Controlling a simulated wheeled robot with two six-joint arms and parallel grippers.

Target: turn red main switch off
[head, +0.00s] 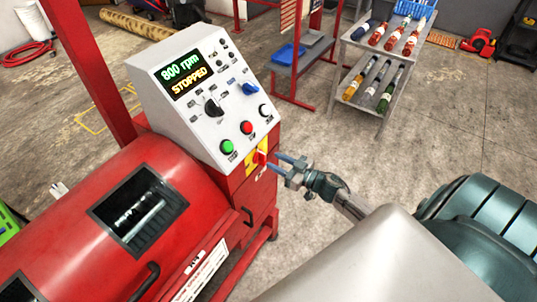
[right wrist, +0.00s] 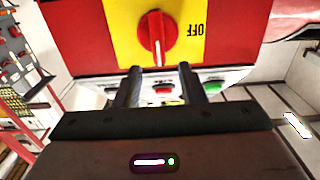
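The red main switch (head: 261,157) is a knob on a yellow plate (head: 250,160), on the red box below the sloped control panel. In the right wrist view the red knob (right wrist: 157,35) is upright in the picture, its pale pointer mark towards the bottom. The upside-down word OFF is on the yellow plate (right wrist: 197,45) to its right. My right gripper (head: 275,164) is open and empty, its fingers apart and pointing at the knob. In the right wrist view the fingertips (right wrist: 160,72) are just below the knob, not around it. My left gripper is not in view.
The grey control panel (head: 190,110) reads 800 rpm STOPPED and has green and red buttons and knobs. The red drum machine (head: 70,240) fills the lower left. A bottle rack (head: 350,60) stands behind. Concrete floor is free right of the machine.

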